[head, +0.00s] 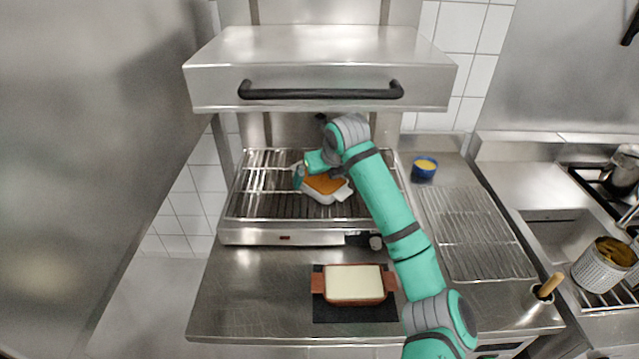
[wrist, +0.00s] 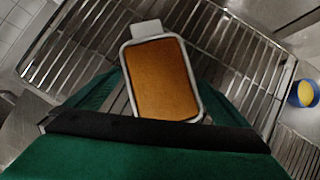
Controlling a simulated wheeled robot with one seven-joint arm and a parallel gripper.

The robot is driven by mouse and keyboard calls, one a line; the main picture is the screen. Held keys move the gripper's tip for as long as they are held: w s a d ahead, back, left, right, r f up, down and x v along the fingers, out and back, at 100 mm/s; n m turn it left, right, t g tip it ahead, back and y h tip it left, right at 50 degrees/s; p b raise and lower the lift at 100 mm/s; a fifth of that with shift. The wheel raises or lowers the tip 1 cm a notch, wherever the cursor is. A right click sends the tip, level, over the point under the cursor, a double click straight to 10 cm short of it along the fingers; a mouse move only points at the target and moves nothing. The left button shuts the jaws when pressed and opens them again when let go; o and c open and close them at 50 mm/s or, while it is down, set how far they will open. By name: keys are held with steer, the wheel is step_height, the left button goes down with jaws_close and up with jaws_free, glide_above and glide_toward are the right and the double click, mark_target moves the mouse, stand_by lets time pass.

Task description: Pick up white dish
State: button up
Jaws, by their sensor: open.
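The white dish (head: 340,194) with a brown-orange filling sits on the wire rack of the grill, under the raised hood. It also shows in the wrist view (wrist: 125,62), with one handle tab pointing away from my gripper and its near end partly hidden. My gripper (head: 301,176) is at the dish's left and back side in the head view. It is open, and in the wrist view the green fingers spread on either side of the near part of the dish. I cannot tell whether they touch it.
The hood (head: 320,75) with a black handle hangs above the rack (head: 255,200). A brown dish with pale filling (head: 353,284) stands on a black mat (head: 335,314) in front. A blue bowl (head: 424,170) and an empty wire rack (head: 475,235) are at the right.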

steer(key=shift+c, duration=0.6)
steer(key=c, duration=1.6)
